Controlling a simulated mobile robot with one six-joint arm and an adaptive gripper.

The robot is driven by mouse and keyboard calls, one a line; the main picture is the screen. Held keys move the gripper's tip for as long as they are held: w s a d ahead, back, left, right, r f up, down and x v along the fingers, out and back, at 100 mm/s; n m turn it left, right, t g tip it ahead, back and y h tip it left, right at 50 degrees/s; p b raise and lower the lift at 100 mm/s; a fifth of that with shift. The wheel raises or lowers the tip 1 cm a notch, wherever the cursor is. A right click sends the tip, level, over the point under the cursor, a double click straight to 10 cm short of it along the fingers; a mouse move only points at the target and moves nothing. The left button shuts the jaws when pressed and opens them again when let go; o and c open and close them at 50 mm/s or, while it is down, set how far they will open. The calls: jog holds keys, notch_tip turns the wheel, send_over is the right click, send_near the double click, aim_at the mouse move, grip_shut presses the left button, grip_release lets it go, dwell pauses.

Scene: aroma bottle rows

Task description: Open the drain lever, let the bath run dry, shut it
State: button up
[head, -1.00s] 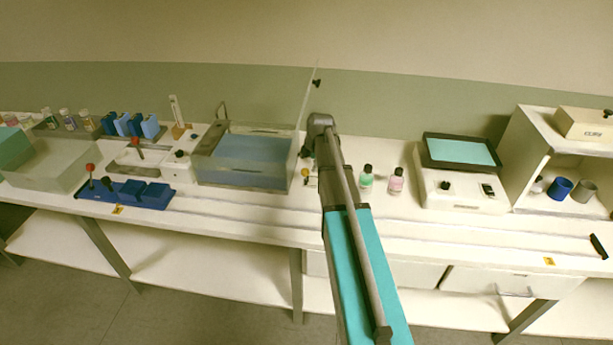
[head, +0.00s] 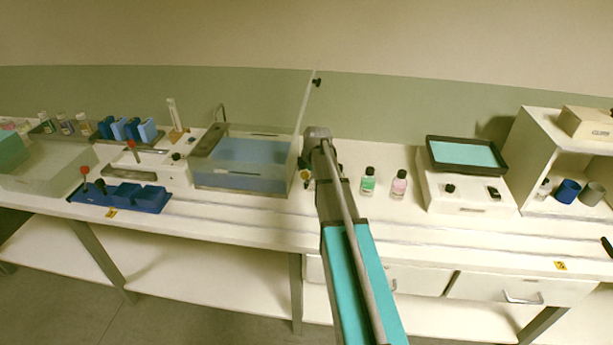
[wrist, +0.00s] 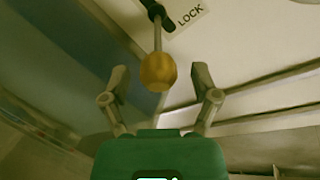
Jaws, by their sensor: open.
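The bath is a clear-walled tank (head: 215,182) with blue liquid (head: 255,152) in it and its clear lid (head: 290,100) raised. The drain lever, a thin rod with a yellow knob (wrist: 157,72), fills much of the gap between my fingers in the wrist view. In the head view its knob (head: 304,175) shows small at the tank's right side. My gripper (wrist: 159,75) is open, with one finger on each side of the knob; I cannot tell whether either touches it. A LOCK label (wrist: 190,15) lies beside the lever's base. In the head view my arm hides most of the gripper.
A green bottle (head: 368,182) and a pink bottle (head: 399,185) stand right of my arm. Further right are a white device with a teal-topped tray (head: 464,154) and an open shelf (head: 540,160). The bench front is mostly clear.

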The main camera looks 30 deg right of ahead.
grip_shut()
jog(key=shift+d, duration=0.25)
jog(key=shift+a, duration=0.35)
